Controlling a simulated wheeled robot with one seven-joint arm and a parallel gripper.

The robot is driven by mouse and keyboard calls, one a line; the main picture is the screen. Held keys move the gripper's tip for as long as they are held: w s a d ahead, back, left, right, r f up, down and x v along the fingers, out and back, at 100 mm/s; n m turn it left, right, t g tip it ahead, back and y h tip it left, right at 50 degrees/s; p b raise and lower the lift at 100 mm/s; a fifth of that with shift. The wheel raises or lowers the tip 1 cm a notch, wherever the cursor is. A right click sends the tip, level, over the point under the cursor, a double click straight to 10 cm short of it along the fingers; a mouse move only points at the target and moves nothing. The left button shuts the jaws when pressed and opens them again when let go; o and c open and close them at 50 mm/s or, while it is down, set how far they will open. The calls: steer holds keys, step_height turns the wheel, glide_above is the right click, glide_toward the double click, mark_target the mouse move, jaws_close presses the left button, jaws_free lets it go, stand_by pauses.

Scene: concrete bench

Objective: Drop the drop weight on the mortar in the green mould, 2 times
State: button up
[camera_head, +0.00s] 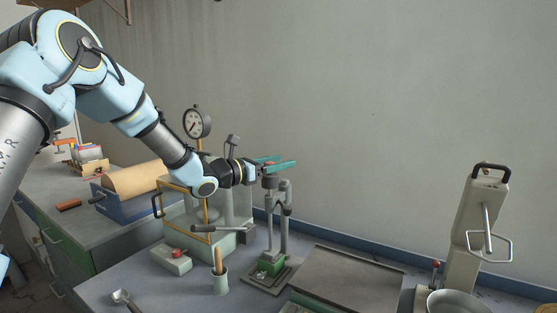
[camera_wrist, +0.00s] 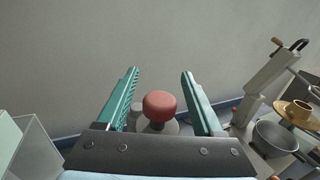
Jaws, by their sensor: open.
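The drop weight is a grey cylinder (camera_head: 270,182) with a round red knob (camera_wrist: 160,104) on top. It sits high on a grey stand with upright posts (camera_head: 284,225). The green mould (camera_head: 271,265) is on the base of that stand, below the weight. The mortar inside it is too small to make out. My gripper (camera_head: 287,162) is level with the top of the stand. In the wrist view its open teal fingers (camera_wrist: 160,75) lie on either side of the red knob, with a gap on both sides.
A gauge press (camera_head: 197,122) with a yellow frame stands left of the stand. A grey tray (camera_head: 345,278) lies to the right, then a mixer (camera_head: 478,225) with a metal bowl (camera_head: 455,303).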

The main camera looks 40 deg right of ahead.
steer(key=shift+c, duration=0.4)
jaws_close()
stand_by(1.0)
